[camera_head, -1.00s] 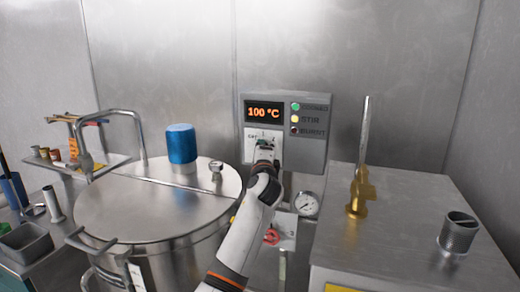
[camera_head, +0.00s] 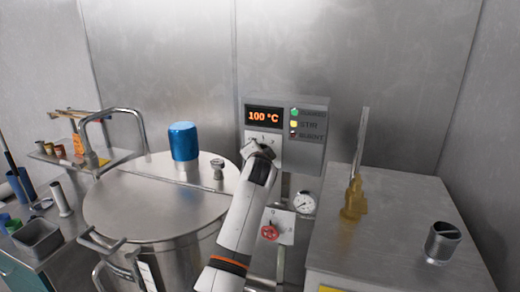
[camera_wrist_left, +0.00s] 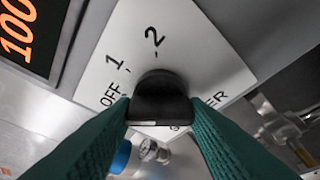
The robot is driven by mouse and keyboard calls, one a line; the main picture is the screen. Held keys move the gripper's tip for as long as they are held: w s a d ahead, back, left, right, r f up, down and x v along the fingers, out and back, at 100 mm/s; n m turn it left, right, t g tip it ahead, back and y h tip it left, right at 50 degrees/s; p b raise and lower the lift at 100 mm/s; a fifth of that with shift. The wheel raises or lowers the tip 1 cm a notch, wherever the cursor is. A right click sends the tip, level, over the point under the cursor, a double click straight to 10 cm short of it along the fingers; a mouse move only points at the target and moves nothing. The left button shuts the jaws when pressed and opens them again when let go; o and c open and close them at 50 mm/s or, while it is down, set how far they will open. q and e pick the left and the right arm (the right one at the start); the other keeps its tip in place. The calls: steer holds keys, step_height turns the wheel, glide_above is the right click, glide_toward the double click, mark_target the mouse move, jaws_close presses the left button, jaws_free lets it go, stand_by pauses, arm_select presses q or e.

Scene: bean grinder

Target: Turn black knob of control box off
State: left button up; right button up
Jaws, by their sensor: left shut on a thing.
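The control box (camera_head: 309,160) is a grey panel on the back wall, with a lit display reading 100 °C. In the left wrist view, the black knob (camera_wrist_left: 161,84) stands out from a white plate (camera_wrist_left: 207,68) marked OFF, 1 and 2. The green fingers of my left gripper (camera_wrist_left: 160,112) are shut on the knob, one on each side. The knob's pointer is hidden, so I cannot tell its setting. In the head view, my left arm covers the knob. My right gripper is not in view.
A steel vessel (camera_head: 140,207) with a blue cap (camera_head: 183,142) stands left of my arm. A red valve handle (camera_head: 269,233) and a gauge (camera_head: 304,203) sit below the box.

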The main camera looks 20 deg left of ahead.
arm_select(q)
steer(key=shift+n+p, duration=0.35)
steer(key=shift+n, duration=0.05)
steer(key=shift+f+h, duration=0.1)
steer(key=shift+h, duration=0.2)
steer(key=o, duration=1)
steer(key=b+v, duration=0.2)
steer(key=v, duration=1)
steer(key=shift+b, duration=0.35)
